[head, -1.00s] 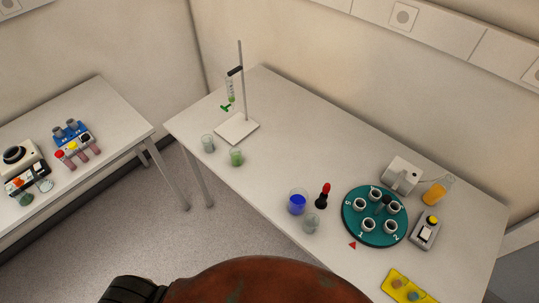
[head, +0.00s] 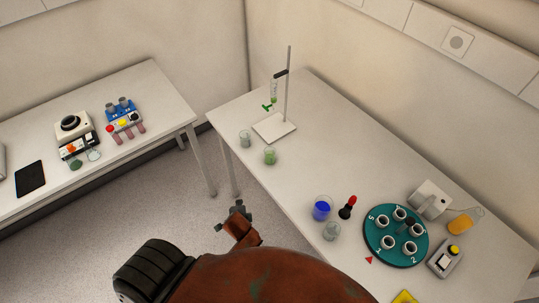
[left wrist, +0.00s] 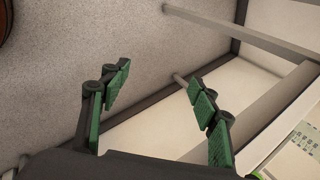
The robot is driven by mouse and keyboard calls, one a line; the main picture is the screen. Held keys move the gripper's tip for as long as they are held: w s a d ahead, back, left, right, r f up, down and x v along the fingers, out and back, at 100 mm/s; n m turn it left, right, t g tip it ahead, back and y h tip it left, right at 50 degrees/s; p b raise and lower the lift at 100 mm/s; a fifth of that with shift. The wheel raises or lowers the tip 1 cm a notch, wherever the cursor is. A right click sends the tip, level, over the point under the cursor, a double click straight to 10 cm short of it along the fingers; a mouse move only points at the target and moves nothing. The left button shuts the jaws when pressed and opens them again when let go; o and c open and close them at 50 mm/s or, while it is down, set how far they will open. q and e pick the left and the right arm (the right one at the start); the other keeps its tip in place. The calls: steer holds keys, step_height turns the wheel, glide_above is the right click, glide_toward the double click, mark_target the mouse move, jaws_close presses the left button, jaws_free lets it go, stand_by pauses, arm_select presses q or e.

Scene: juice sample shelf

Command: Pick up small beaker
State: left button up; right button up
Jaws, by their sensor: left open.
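Several small glass vessels stand on the right table, and I cannot tell for sure which is the small beaker. A small clear beaker (head: 331,231) stands near the front edge, beside a larger beaker of blue liquid (head: 322,208). Another clear beaker (head: 245,138) and one with green liquid (head: 270,156) stand near the burette stand (head: 275,127). My left gripper (left wrist: 158,82) is open and empty, its green-padded fingers apart over the floor. In the head view its dark tip (head: 239,210) shows beside the table's front edge, apart from all the beakers. My right gripper is not in view.
A teal round rack (head: 377,246), a red-topped dropper bottle (head: 348,207) and small devices stand on the right. A second table (head: 40,104) at left holds a tube rack (head: 123,112) and a device. The table's middle is fairly clear.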

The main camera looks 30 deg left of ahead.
arm_select(q)
step_height(320, 180, up, 6)
steer(key=r, duration=0.1)
steer(key=m+t+y, duration=0.4)
steer(key=m+t, duration=0.2)
steer(key=m, duration=1.2)
glide_toward(270, 161)
steer(key=x, duration=0.5)
steer(key=shift+s+a+p, duration=0.3)
steer(key=shift+a, duration=0.05)
steer(key=shift+w+r+m, duration=0.1)
steer(key=shift+w+m, duration=0.2)
steer(key=shift+w, duration=0.05)
steer(key=x, duration=0.7)
steer(key=shift+w+d, duration=0.2)
steer(key=shift+w, duration=0.1)
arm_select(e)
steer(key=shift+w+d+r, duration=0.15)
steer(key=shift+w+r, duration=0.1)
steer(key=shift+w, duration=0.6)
arm_select(q)
steer(key=shift+c, duration=0.4)
